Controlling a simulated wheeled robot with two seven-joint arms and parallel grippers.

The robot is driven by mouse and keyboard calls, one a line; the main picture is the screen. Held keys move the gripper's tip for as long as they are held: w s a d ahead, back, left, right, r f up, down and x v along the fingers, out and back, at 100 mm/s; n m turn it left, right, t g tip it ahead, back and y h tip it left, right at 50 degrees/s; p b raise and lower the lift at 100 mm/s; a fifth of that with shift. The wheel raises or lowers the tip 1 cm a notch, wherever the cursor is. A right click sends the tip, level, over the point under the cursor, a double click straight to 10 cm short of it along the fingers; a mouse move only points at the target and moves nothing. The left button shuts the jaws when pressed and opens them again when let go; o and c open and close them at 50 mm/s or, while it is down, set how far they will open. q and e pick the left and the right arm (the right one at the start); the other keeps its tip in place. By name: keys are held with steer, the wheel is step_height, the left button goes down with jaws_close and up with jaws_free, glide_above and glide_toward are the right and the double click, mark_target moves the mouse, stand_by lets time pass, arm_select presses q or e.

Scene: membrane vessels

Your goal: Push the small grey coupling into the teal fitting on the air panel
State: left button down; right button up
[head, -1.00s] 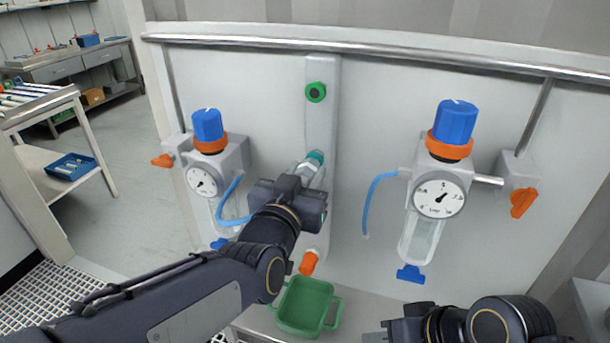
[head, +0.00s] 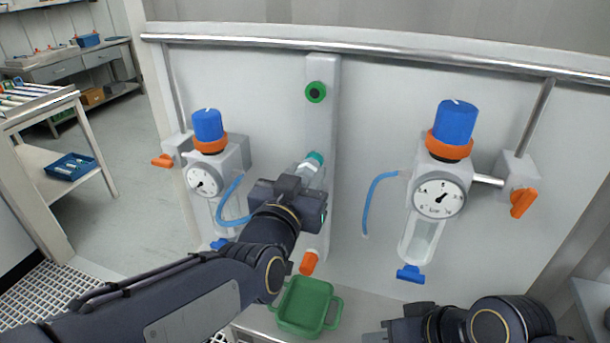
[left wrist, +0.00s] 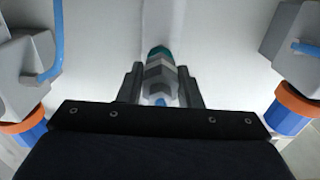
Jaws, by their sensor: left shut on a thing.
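The teal fitting (head: 316,158) sits on the pale vertical strip of the air panel (head: 370,110). It also shows at the top centre of the left wrist view (left wrist: 159,52). The small grey coupling (head: 308,168) lies against the fitting, lined up with it; in the left wrist view the coupling (left wrist: 160,80) sits between the fingers. I cannot tell how deep it is in. My left gripper (head: 300,180) is shut on the coupling; its fingers (left wrist: 160,85) flank it. My right gripper (head: 385,333) is low at the bottom edge, its fingertips unclear.
Two regulators with blue knobs (head: 208,124) (head: 455,122) and gauges flank the strip, with blue hoses beside them. A green port (head: 316,92) is above and an orange piece (head: 309,262) below. A green tray (head: 305,304) stands under the panel.

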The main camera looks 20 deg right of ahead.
arm_select(q)
steer(key=shift+w+d, duration=0.35)
steer(key=shift+w, duration=0.15)
stand_by(0.6)
steer(key=c, duration=0.9)
jaws_free()
steer(key=shift+s+a, duration=0.1)
steer(key=v, duration=0.7)
steer(key=shift+s+a, duration=0.2)
steer(key=shift+s, duration=0.05)
